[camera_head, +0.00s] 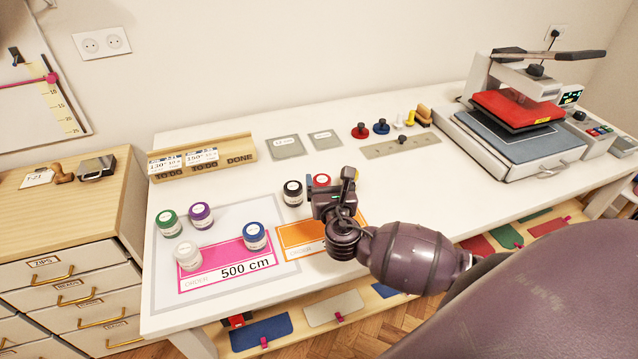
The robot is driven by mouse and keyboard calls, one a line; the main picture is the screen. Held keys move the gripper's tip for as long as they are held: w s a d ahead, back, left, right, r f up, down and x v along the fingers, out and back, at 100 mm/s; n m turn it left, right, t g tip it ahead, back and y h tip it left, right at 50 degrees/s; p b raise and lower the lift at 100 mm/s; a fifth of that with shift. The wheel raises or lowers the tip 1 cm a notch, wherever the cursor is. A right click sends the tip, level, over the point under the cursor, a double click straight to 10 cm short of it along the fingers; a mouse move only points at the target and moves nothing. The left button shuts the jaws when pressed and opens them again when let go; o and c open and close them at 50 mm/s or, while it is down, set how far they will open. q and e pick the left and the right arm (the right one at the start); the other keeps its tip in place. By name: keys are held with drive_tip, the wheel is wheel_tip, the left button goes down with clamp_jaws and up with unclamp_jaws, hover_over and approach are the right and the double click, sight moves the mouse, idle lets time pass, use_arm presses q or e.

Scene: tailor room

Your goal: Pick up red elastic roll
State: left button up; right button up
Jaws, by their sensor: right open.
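The red elastic roll (321,180) stands on the white table near the orange order card (292,238). Only its upper part shows, because my right gripper (336,188) is in front of it. My right gripper is open, right at or just above the roll; I cannot tell whether its fingers are around it. A black roll (293,193) stands close on the left of the gripper. My left gripper is not in view.
Green (169,223), purple (201,215), white (188,256) and blue (255,236) rolls stand around the pink order card (212,271). A wooden holder (235,150) lies behind. A heat press (520,125) stands at the right. The table's right front is clear.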

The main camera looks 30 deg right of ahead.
drive_tip(key=b, duration=0.1)
approach(323, 183)
drive_tip(key=shift+f+x, duration=0.2)
drive_tip(key=shift+x, duration=0.95)
drive_tip(key=shift+w+d+f, duration=0.1)
drive_tip(key=shift+w+d, duration=0.15)
drive_tip(key=shift+w, duration=0.35)
drive_tip(key=shift+x, duration=3.1)
drive_tip(key=shift+c, duration=0.4)
drive_tip(key=c, duration=0.9)
